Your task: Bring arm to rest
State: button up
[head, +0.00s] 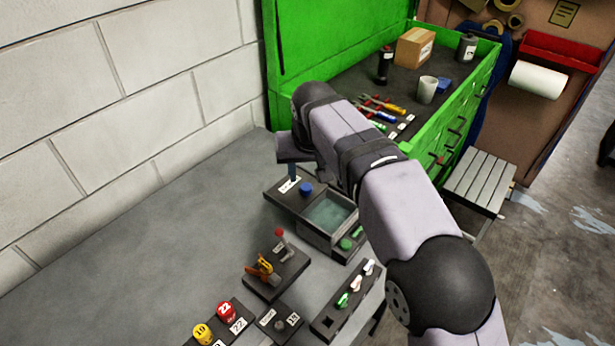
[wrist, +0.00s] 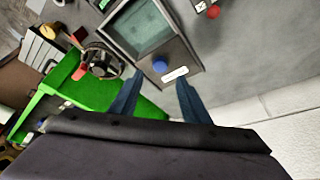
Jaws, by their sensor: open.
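My arm reaches from the lower right of the head view over the workbench (head: 170,240). My gripper (head: 297,172) is at the bench's far end, close to a dark box with a blue knob (head: 306,188) and a white label on top. In the wrist view the two blue fingers of my gripper (wrist: 158,85) stand apart with nothing between them. The blue knob (wrist: 160,63) and label lie just beyond the fingertips; I cannot tell the exact gap. The box has an open teal-floored compartment (head: 328,214).
A green tool cabinet (head: 450,95) with tools on top stands behind my arm. A toggle lever block (head: 276,272), a switch panel (head: 345,305) and yellow and red numbered knobs (head: 227,311) sit nearer. A block wall (head: 120,90) borders the left. The bench's left part is clear.

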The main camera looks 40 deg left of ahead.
dwell(0.4)
jog(key=w+d+f+m+g+h, duration=0.1)
jog(key=w+d+f+m, duration=0.15)
jog(key=d, duration=1.35)
jog(key=w+d+f+m+h, duration=0.2)
jog(key=w+d+f, duration=0.15)
jog(key=d, duration=1.25)
jog(key=s+d+f+m+g, duration=0.1)
jog(key=s+d+f+m, duration=0.1)
jog(key=s+d, duration=0.6)
jog(key=s+d+f+m+g, duration=0.1)
jog(key=s+d+f+m, duration=0.1)
jog(key=s+d+f, duration=0.3)
jog(key=s+d, duration=0.4)
jog(key=d, duration=0.3)
jog(key=shift+s+d+f, duration=0.15)
jog(key=shift+s, duration=0.15)
